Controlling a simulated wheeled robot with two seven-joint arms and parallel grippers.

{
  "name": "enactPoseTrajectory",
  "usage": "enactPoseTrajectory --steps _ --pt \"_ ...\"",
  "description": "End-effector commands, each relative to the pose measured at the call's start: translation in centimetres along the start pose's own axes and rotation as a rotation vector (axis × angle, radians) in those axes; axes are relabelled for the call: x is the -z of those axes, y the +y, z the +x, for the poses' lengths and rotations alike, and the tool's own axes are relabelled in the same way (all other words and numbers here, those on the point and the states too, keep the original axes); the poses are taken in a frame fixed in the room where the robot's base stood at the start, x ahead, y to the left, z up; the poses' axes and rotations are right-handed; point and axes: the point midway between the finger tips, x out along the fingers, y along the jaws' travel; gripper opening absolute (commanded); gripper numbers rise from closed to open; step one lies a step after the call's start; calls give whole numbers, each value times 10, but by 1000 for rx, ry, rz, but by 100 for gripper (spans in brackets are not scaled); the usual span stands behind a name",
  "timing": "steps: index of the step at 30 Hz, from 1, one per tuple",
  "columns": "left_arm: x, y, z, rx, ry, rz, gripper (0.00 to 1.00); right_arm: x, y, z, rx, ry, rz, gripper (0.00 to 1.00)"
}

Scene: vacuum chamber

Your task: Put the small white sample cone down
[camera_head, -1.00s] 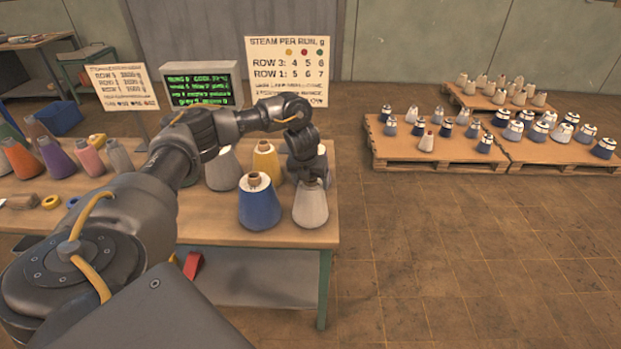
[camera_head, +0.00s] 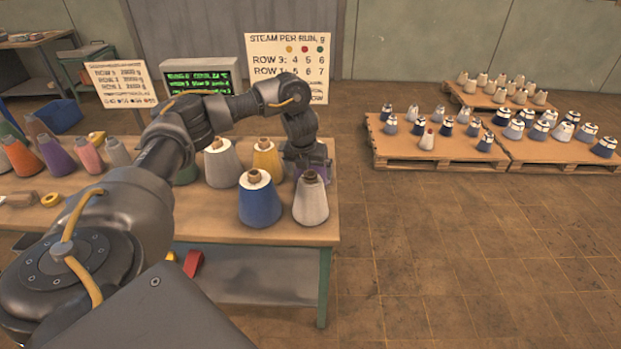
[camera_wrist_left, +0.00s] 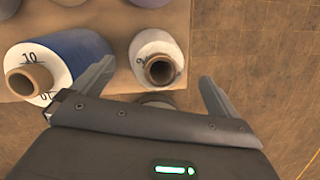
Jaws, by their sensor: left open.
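The small white sample cone (camera_head: 311,204) stands upright on the bench (camera_head: 240,240), close to its front right corner. Its brown tube end shows uncovered. In the left wrist view the cone (camera_wrist_left: 154,44) sits ahead of the gap between my fingers, apart from both. My left gripper (camera_head: 306,163) is behind and above the cone in the head view, partly hidden by its own wrist. The left wrist view shows the gripper (camera_wrist_left: 157,72) open and empty. My right gripper is not in view.
A blue cone (camera_head: 259,203) stands just left of the white one, and a yellow cone (camera_head: 267,157) behind. A grey-white cone (camera_head: 222,165) stands further left. Pallets (camera_head: 420,150) with many small cones lie on the floor at right. The floor right of the bench is clear.

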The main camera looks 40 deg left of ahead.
Motion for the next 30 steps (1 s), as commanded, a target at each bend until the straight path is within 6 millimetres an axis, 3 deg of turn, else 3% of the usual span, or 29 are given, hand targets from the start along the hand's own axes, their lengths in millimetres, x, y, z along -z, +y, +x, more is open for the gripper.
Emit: enactPoseTrajectory --steps 3,12,27,30 --pt "-3 0 -32 1 -6 3 99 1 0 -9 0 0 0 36" --pt "-1 0 -71 0 -2 1 99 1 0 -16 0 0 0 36" --pt "0 0 -77 0 0 0 99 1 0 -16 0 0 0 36" --pt "4 -11 -71 20 6 8 99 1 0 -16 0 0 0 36"
